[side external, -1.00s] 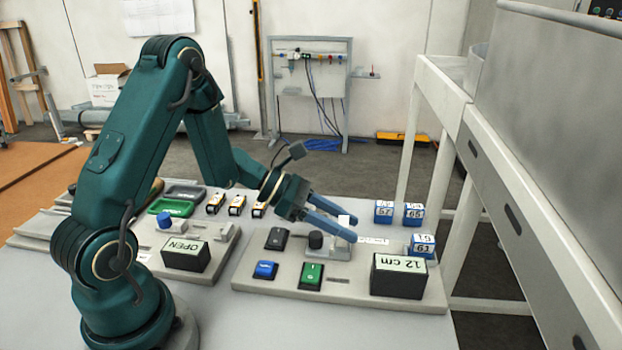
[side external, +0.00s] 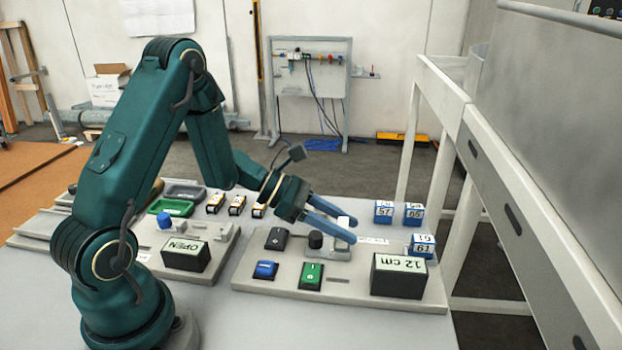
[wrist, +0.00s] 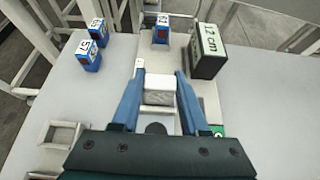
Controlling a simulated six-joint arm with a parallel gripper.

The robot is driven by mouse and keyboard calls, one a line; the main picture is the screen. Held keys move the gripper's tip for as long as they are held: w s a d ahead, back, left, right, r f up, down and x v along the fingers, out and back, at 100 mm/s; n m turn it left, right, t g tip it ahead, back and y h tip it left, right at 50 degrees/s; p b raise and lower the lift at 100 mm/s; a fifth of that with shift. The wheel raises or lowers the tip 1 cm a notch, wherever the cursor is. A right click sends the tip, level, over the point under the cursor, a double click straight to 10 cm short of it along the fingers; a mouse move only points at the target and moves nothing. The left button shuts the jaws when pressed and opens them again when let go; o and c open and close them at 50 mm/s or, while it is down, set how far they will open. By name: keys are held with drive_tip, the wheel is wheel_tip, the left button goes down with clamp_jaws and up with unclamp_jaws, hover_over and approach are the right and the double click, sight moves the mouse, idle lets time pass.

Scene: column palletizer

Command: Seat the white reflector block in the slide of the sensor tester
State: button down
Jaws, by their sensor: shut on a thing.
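My gripper (side external: 344,226) has its blue fingers shut on the white reflector block (side external: 345,221), low over the right-hand panel. In the wrist view the white block (wrist: 159,82) lies between the fingertips, with a paler grey face below its top. The sensor tester is the grey panel (side external: 340,286) with a "12 cm" display (side external: 398,276). Its grey slide (side external: 325,253) is at the fingertips, partly hidden by them. I cannot tell whether the block's underside touches the slide.
A black knob (side external: 315,240) stands close to the fingers. The panel also has a black switch (side external: 276,239), a blue switch (side external: 265,270) and a green switch (side external: 311,275). Numbered blue cubes (side external: 384,212) stand behind and right. An "OPEN" display (side external: 186,255) stands left.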

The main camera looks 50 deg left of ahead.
drive_tip(key=shift+f, duration=0.6)
unclamp_jaws()
idle(0.4)
idle(0.5)
drive_tip(key=shift+r, duration=3.5)
